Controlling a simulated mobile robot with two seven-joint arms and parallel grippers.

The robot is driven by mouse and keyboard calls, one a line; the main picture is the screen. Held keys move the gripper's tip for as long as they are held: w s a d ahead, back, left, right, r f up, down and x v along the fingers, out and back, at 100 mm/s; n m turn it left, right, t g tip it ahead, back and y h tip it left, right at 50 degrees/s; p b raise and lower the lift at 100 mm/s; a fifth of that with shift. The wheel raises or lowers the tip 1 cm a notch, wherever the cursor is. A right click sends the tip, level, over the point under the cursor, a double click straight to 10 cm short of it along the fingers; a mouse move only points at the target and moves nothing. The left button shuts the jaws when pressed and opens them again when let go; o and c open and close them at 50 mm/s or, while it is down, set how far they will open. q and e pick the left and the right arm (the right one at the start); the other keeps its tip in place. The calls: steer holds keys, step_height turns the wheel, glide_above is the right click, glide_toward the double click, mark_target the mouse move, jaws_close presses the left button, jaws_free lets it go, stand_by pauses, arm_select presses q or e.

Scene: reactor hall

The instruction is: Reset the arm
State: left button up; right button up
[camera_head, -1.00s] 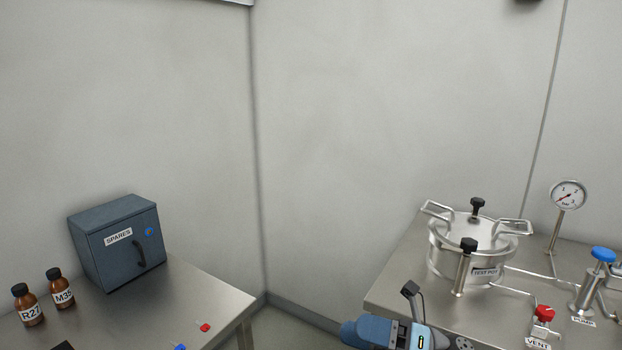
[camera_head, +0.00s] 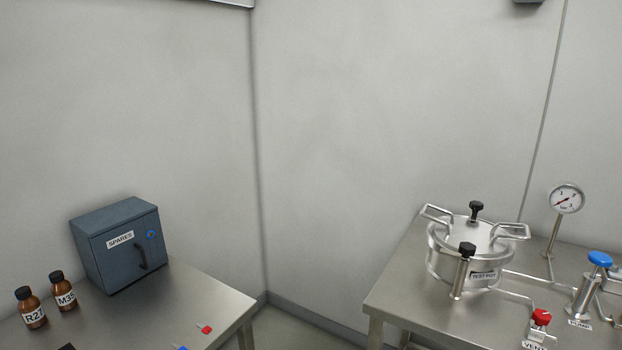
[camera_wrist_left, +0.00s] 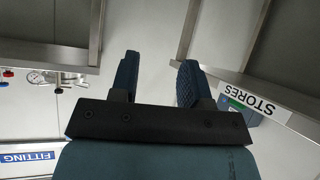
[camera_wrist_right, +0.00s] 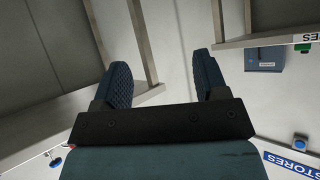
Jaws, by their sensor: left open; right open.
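My left gripper (camera_wrist_left: 158,80) shows in the left wrist view with its two fingers apart and nothing between them. My right gripper (camera_wrist_right: 168,85) shows in the right wrist view, also with its fingers apart and empty. Neither gripper is in the head view.
A steel table (camera_head: 205,290) at left bears a SPARES cabinet (camera_head: 118,245), two brown bottles (camera_head: 64,292) and small red and blue pieces. Another table (camera_head: 392,290) at right holds the test pot (camera_head: 470,258), a gauge (camera_head: 566,198) and valves. A floor gap separates them.

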step_height(320, 180, up, 14)
steer(key=d+p, duration=0.1)
steer(key=p, duration=1.4)
steer(key=shift+s+f, duration=0.25)
steer(key=shift+s, duration=0.1)
steer(key=shift+w+r, duration=0.1)
